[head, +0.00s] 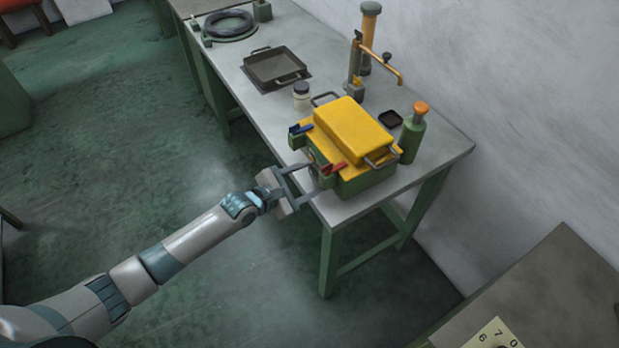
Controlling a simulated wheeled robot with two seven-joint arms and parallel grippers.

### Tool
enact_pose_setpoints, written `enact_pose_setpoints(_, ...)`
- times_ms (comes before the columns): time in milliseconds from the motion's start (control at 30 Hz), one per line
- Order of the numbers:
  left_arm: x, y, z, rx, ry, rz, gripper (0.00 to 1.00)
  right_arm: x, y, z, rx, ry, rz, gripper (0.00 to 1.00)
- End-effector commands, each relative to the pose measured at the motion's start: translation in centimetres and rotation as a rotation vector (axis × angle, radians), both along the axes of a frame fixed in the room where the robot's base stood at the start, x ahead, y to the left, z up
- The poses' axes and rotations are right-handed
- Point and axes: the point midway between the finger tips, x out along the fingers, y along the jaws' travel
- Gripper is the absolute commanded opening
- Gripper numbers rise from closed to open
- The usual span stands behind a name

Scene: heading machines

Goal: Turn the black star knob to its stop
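A green machine (365,182) with a yellow lid (352,130) stands at the near end of the workbench. A blue lever (300,129) and a red lever (335,168) are on its front side. My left gripper (315,178) reaches in from the left to the machine's front, below and between the levers. Its two fingers are spread apart. I cannot make out the black star knob; the machine's front by the fingers is small and partly covered by the gripper. Contact there cannot be told. My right gripper is not in view.
The grey workbench (265,100) also bears a dark tray (275,67), a white jar (301,95), a brass tap (383,66), a green bottle with an orange top (413,133) and a black ring (229,24). Another table (545,290) stands at lower right.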

Motion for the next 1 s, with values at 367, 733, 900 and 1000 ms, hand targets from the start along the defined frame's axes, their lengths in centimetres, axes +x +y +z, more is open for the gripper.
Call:
enact_pose_setpoints(367, -0.1, -0.1, 0.0, 0.029, -0.04, 0.001, 0.33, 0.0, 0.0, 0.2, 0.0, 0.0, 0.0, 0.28)
enact_pose_setpoints(733, -0.3, -0.2, -0.4, 0.16, -0.221, 0.002, 0.33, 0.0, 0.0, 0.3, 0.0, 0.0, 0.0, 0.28)
enact_pose_setpoints(900, -0.4, -0.2, -0.6, 0.236, -0.325, 0.002, 0.33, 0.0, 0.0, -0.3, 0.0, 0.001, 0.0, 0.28)
enact_pose_setpoints(1000, -0.4, -0.3, -0.7, 0.277, -0.381, 0.002, 0.33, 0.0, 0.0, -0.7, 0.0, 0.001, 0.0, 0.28)
